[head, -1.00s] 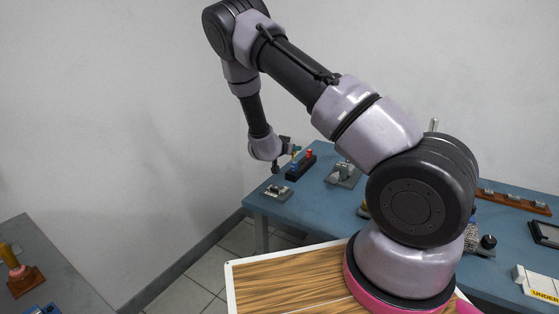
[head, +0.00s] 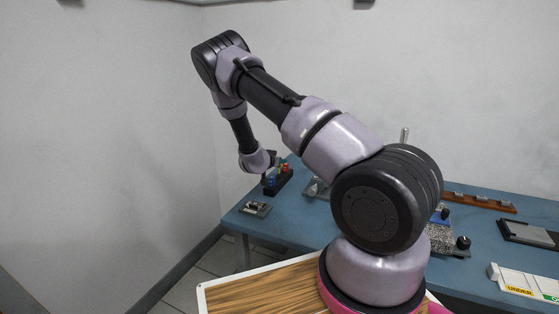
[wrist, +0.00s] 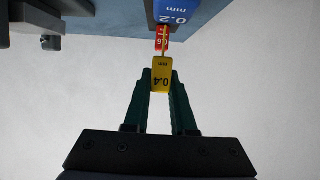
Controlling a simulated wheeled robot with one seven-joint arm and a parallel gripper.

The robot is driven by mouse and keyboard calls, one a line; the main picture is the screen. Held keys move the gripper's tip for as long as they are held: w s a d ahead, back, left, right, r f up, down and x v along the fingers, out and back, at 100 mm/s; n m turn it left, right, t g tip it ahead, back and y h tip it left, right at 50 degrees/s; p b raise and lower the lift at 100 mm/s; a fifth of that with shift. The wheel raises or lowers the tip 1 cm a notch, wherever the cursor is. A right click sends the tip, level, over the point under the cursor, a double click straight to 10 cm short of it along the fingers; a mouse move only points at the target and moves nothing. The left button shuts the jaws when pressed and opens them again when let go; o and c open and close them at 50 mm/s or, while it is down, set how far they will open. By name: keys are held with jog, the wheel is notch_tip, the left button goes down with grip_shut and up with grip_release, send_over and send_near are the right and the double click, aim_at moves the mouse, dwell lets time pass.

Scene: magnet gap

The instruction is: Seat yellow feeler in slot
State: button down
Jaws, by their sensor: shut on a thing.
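The yellow feeler (wrist: 162,77), marked 0.4 mm, is in my gripper. In the wrist view my gripper (wrist: 162,88) has its two green fingers shut on it. In the head view my gripper (head: 269,170) is beside the dark rack (head: 285,184) on the blue table, partly overlapping it in the picture. The slot itself is not clearly visible, and I cannot tell whether the yellow feeler touches the rack.
A small grey fixture (head: 256,208) lies on the blue table (head: 300,222) in front of the rack. Another grey fixture (head: 316,188) stands to the rack's right. A brown strip with grey blocks (head: 480,201) and a dark tray (head: 530,231) lie farther right.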

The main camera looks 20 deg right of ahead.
jog(key=shift+f, duration=2.3)
jog(key=shift+f, duration=0.25)
jog(key=c, duration=0.7)
grip_release()
jog(key=c, duration=0.5)
jog(key=shift+r, duration=0.15)
jog(key=shift+r, duration=2.1)
